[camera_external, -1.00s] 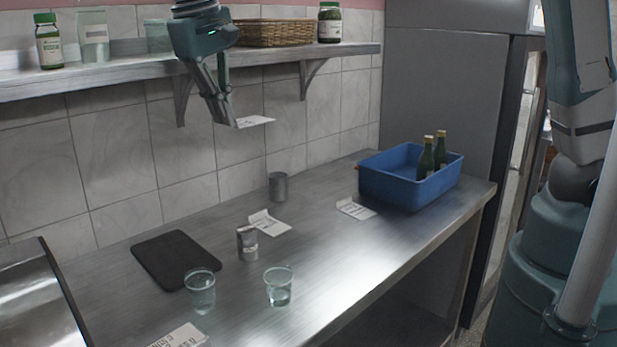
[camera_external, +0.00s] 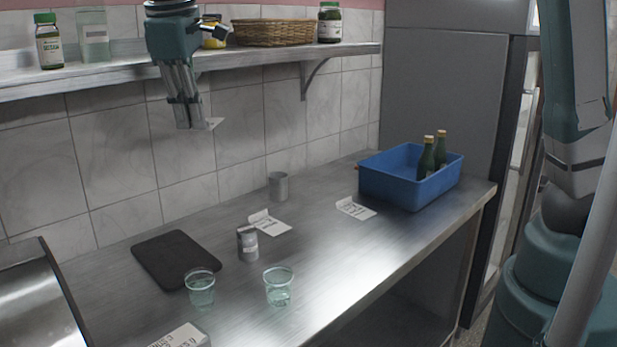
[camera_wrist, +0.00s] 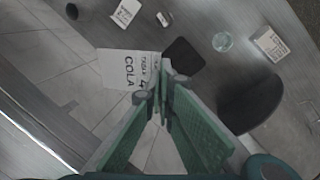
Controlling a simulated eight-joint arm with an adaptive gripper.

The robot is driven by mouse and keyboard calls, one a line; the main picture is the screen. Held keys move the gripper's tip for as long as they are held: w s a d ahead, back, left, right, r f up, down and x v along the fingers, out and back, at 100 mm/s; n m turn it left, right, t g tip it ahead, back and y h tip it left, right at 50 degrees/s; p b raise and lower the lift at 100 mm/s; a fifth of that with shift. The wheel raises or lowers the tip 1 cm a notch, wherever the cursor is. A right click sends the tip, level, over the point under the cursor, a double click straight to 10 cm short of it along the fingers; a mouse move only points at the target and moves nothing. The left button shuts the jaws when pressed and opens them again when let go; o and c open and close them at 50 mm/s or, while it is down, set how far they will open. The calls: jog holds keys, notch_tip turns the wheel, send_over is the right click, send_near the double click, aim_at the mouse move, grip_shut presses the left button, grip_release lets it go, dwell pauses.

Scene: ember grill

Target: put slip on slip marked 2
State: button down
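My gripper (camera_external: 190,126) is high over the counter, in front of the tiled wall, pointing down. It is shut on a white paper slip (camera_wrist: 125,68), which reads "TABLE 4" and "COLA" in the wrist view. In the external view only a small corner of this slip (camera_external: 214,123) shows beside the fingertips. Two white slips lie on the counter, a left one (camera_external: 270,222) behind the tin can and a right one (camera_external: 355,208) near the blue crate. Their print is too small to read, so I cannot tell which is marked 2.
A tin can (camera_external: 247,243), a grey cup (camera_external: 278,186), two clear glasses (camera_external: 201,290) and a black board (camera_external: 176,259) stand on the counter. A printed white block (camera_external: 182,337) is at the front. The blue crate (camera_external: 400,185) holds bottles. The shelf (camera_external: 120,73) is close behind my gripper.

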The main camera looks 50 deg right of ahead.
aim_at(246, 226)
jog(key=s+d+f+p, duration=0.1)
jog(key=s+d+f, duration=0.1)
jog(key=f, duration=0.4)
jog(key=s+d+f+p, duration=0.1)
jog(key=s+f, duration=0.1)
jog(key=f, duration=0.4)
jog(key=w+d+f+m+p, duration=0.1)
jog(key=d+f, duration=0.1)
jog(key=f, duration=0.1)
jog(key=w+d+f+m+p, duration=0.1)
jog(key=d+f+m, duration=0.1)
jog(key=d+f, duration=0.1)
jog(key=w+d+f+m+g+p, duration=0.1)
jog(key=d+f, duration=0.2)
jog(key=f, duration=0.1)
jog(key=shift+w+d+f, duration=0.1)
jog(key=shift+w+f, duration=0.2)
jog(key=w+d+f+m, duration=0.1)
jog(key=w+d, duration=0.1)
jog(key=w+d+f+m+p, duration=0.1)
jog(key=w+d+f, duration=0.1)
jog(key=d, duration=0.1)
jog(key=w+d+f+m+p, duration=0.1)
jog(key=w+d+f+m, duration=0.1)
jog(key=shift+w+d+f+g+h, duration=0.2)
jog(key=shift+w+g+h, duration=0.1)
jog(key=shift+w+g, duration=0.1)
